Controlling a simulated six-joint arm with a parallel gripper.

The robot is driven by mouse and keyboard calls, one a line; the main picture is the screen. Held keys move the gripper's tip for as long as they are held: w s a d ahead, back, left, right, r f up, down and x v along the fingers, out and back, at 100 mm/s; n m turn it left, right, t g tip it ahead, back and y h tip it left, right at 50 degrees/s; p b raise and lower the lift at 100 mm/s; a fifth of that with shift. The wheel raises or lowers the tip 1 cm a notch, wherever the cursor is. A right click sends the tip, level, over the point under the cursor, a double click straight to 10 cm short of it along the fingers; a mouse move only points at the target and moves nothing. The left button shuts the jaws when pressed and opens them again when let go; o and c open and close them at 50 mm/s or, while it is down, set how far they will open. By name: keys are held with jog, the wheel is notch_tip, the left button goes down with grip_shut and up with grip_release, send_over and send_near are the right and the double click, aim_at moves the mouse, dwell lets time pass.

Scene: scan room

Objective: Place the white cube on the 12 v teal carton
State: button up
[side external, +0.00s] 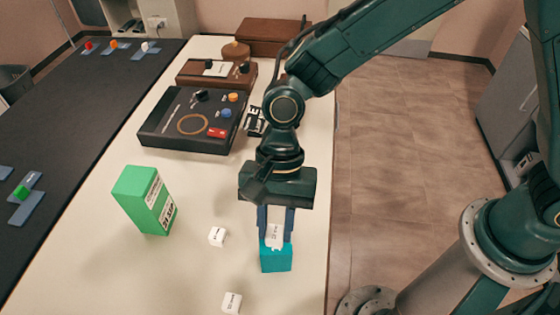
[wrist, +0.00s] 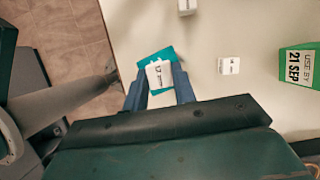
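A white cube (side external: 273,236) with dark print is between the two fingertips of my gripper (side external: 275,230). It also shows between the fingers in the wrist view (wrist: 159,73), with both fingers against its sides. The teal carton (side external: 276,262) stands on the cream table directly below the held cube, and a strip of it shows around the cube in the wrist view (wrist: 158,54). The cube is over the carton's top, very close to it; I cannot tell whether they touch. The carton's 12 v marking is not readable.
Other white cubes lie on the table, one left of the carton (side external: 217,236) and one nearer the front (side external: 232,303). A tall green carton (side external: 147,201) stands further left. A black control box (side external: 190,120) and brown boxes are at the back. The table's right edge is close.

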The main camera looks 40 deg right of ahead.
jog(key=o, duration=0.4)
jog(key=shift+r, duration=0.15)
jog(key=v, duration=1.2)
dwell(0.4)
